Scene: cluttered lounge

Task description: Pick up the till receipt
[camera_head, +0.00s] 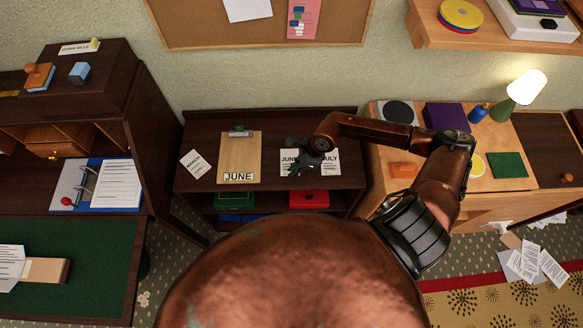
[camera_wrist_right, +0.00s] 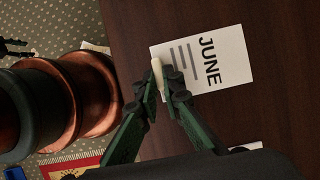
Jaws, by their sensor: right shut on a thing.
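My right gripper (camera_head: 311,161) is low over the dark shelf unit (camera_head: 345,122), by the papers marked JUNE (camera_head: 288,157) and JULY (camera_head: 331,159). In the right wrist view its green fingers (camera_wrist_right: 166,84) are shut on a small pale strip (camera_wrist_right: 156,68), which I take to be the till receipt, seen nearly edge-on. The fingers hide much of it. The JUNE paper (camera_wrist_right: 228,72) lies flat on the dark wood behind the fingertips. I cannot tell whether the strip touches it.
A clipboard (camera_head: 236,151) with a JUNE label and a MARCH paper (camera_head: 195,165) lie left of the gripper. A light wood desk (camera_head: 423,192) stands right, with a purple box (camera_head: 446,116) and lamp (camera_head: 522,87). Loose papers (camera_head: 535,262) lie on the floor.

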